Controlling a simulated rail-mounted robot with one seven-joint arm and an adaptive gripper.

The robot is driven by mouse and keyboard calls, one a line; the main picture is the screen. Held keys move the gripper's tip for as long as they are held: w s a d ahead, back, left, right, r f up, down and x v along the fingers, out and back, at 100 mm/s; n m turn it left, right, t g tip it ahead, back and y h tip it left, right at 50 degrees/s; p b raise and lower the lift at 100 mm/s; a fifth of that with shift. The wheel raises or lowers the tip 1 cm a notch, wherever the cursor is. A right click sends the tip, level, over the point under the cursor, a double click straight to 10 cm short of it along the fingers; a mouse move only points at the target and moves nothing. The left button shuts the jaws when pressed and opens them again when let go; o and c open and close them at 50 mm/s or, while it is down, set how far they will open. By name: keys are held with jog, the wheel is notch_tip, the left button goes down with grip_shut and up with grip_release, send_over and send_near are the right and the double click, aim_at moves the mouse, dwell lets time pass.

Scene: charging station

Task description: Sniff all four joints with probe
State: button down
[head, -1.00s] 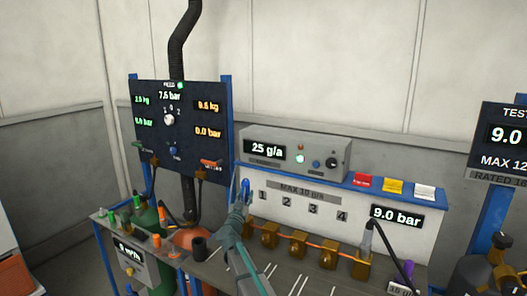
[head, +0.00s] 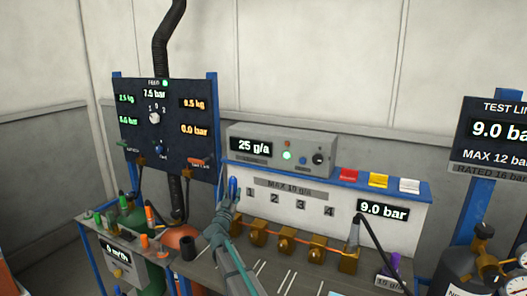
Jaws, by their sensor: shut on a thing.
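My gripper (head: 228,205) is shut on a slim blue probe (head: 233,187), which stands up from the fingers in front of the left end of the white panel. The gripper is just left of the label "1". Brass joints sit in a row along a copper pipe below the labels 1 to 4: one (head: 258,237), another (head: 287,244), another (head: 317,249), and a larger end block (head: 348,260) with a black hose. My gripper and arm partly hide the left end of the row. I cannot tell whether the probe touches anything.
A grey leak meter (head: 282,150) reading 25 g/a, with a green light, stands on the blue shelf. Red, yellow and white blocks (head: 378,180) are at its right. A dark gauge panel (head: 165,130) stands left; cylinders and gauges (head: 485,265) stand right.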

aim_at(234, 186)
jog(key=shift+s+d+r+p, duration=0.15)
jog(key=shift+s+r+p, duration=0.5)
jog(key=shift+r+p, duration=0.15)
jog(key=shift+s+d+r+p, duration=0.2)
jog(key=shift+s+r+p, duration=0.5)
jog(key=shift+r, duration=0.25)
jog(key=shift+s+d+r+p, duration=0.15)
jog(key=shift+s+r+p, duration=0.45)
jog(key=shift+r+p, duration=0.25)
jog(key=shift+f, duration=0.2)
